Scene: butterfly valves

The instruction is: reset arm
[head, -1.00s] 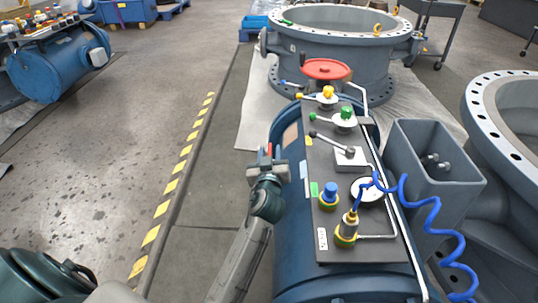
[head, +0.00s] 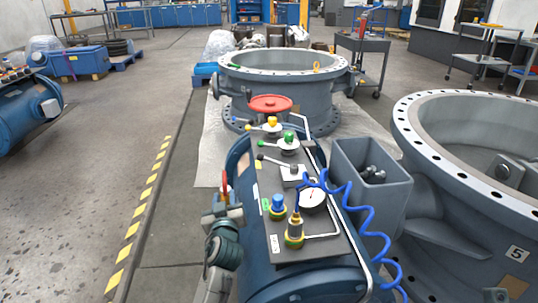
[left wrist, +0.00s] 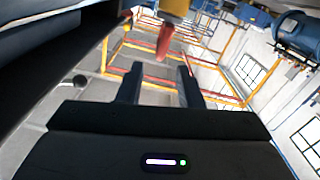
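My left gripper (head: 222,198) is beside the left side of the blue tank (head: 290,282), just left of the control panel (head: 330,247). In the left wrist view its two dark fingers (left wrist: 158,84) stand apart with nothing between them. A red-tipped part (left wrist: 165,40) shows beyond the fingers; I cannot tell what it belongs to. The panel bears a red handwheel (head: 270,104), yellow and green knobs, a lever, a gauge (head: 313,196), a blue knob (head: 277,204) and a brass fitting (head: 294,230) with a coiled blue hose (head: 362,215). My right gripper is not in view.
A grey bin (head: 372,190) stands right of the panel. Large grey valve bodies stand behind (head: 290,90) and at right (head: 450,180). A trolley (head: 362,55) is further back. The floor left of the yellow-striped line (head: 140,210) is largely clear.

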